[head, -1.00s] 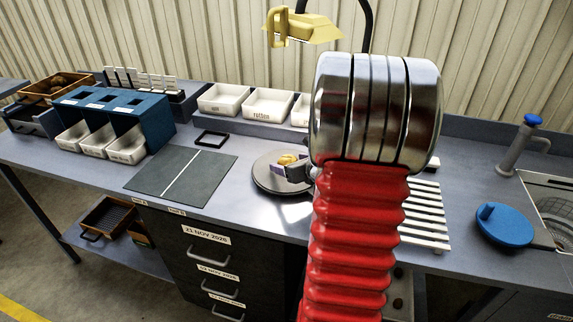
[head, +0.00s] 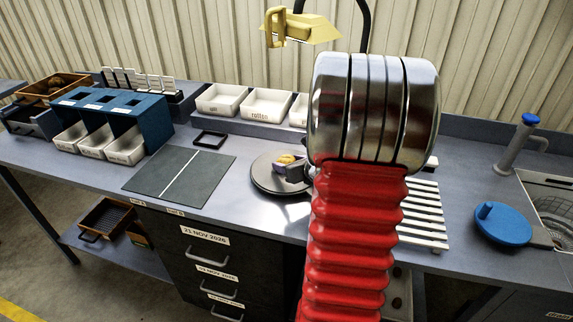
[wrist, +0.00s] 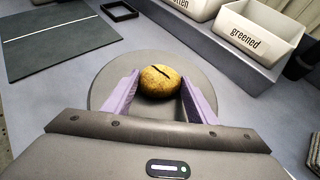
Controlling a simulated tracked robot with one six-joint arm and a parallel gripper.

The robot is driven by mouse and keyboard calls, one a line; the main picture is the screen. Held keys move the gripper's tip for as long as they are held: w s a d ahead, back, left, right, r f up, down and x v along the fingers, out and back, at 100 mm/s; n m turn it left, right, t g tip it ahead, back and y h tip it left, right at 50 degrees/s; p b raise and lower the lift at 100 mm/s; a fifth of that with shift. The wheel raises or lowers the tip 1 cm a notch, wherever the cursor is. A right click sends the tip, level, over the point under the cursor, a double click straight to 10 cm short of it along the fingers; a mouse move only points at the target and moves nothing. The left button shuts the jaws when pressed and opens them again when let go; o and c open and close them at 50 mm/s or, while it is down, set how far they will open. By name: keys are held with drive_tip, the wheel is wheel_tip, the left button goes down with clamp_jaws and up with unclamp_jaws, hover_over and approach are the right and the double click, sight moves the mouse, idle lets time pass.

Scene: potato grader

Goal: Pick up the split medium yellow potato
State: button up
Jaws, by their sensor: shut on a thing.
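The yellow potato (wrist: 160,81) has a dark split across its top. It sits between the two purple-padded fingers of my gripper (wrist: 159,90), which is shut on it. Behind and below it is a round grey disc (wrist: 105,92); I cannot tell whether the potato still touches it. In the head view the potato (head: 285,159) shows as a small yellow patch over the disc (head: 262,178), with my gripper beside it and my arm hiding the disc's right side.
White bins, including one labelled greened (wrist: 255,40), stand on the shelf behind. A dark mat with a white line (head: 180,177) and a small black frame (head: 209,139) lie to the left. A slatted white rack (head: 425,215) and a blue round lid (head: 503,224) are to the right.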

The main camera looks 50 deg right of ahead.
sight(289, 161)
drive_tip(key=shift+r, duration=0.15)
wheel_tip(289, 161, up, 10)
drive_tip(key=shift+f, duration=0.1)
idle(0.4)
idle(2.0)
drive_tip(key=w+a+f+n+y, duration=0.2)
drive_tip(key=w+a+f, duration=0.1)
drive_tip(key=a, duration=1)
drive_tip(key=w+a+f+n+y, duration=0.2)
drive_tip(key=w+a+f+y, duration=0.1)
drive_tip(key=a, duration=1.1)
drive_tip(key=w+a+f+n+y, duration=0.2)
drive_tip(key=w+a+f+n, duration=0.1)
drive_tip(key=a, duration=1.1)
drive_tip(key=shift+w+f, duration=0.5)
drive_tip(key=shift+w, duration=0.6)
wheel_tip(289, 161, down, 7)
drive_tip(key=s, duration=0.2)
